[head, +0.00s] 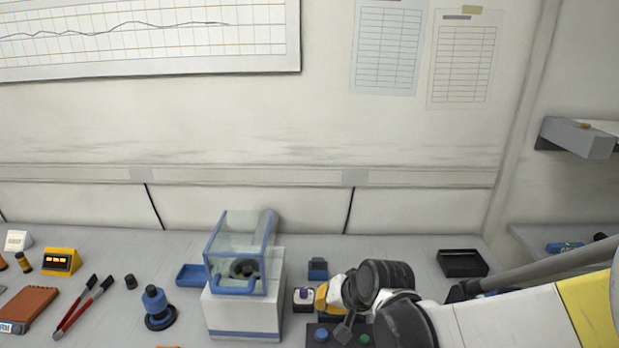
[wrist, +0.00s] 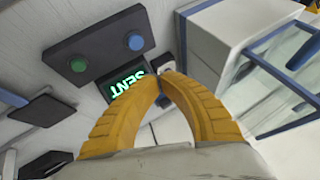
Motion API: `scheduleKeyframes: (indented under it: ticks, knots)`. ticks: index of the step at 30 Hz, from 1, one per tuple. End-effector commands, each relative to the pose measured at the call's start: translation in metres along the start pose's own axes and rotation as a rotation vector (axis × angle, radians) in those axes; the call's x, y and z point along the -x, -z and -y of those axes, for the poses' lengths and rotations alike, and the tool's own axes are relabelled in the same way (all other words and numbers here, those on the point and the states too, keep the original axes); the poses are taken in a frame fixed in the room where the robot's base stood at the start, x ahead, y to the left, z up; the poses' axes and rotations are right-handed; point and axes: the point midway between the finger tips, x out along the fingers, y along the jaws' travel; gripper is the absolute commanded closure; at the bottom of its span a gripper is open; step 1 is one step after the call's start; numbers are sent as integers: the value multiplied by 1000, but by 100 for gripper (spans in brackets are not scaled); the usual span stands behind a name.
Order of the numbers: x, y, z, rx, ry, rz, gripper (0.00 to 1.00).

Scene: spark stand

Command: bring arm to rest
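My arm reaches in from the right in the head view, with my gripper (head: 321,298) low over the bench. In the wrist view my gripper's yellow fingers (wrist: 160,82) arch together and their tips meet; I see nothing held between them. Beyond the tips is a dark panel (wrist: 105,45) with a green and a blue button. The panel also shows under my gripper in the head view (head: 312,343), partly hidden by my arm.
A glass-topped box (head: 243,310) stands left of my gripper, close by. A black tray (head: 463,263) lies at the back right. Blue-grey shelves (head: 577,138) are on the right wall.

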Motion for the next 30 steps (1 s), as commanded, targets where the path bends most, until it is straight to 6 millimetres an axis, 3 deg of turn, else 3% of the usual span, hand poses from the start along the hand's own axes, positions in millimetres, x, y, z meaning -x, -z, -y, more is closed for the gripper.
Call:
scheduleKeyframes:
  ticks: [5,9,15,21,30]
  knots:
    - [72,-1,-25,66,-77,-37,100]
    - [126,-14,-49,127,-147,-62,100]
    - [183,-44,-82,208,-242,-83,100]
    - [209,-66,-101,255,-298,-91,100]
    - [214,-70,-105,266,-310,-92,100]
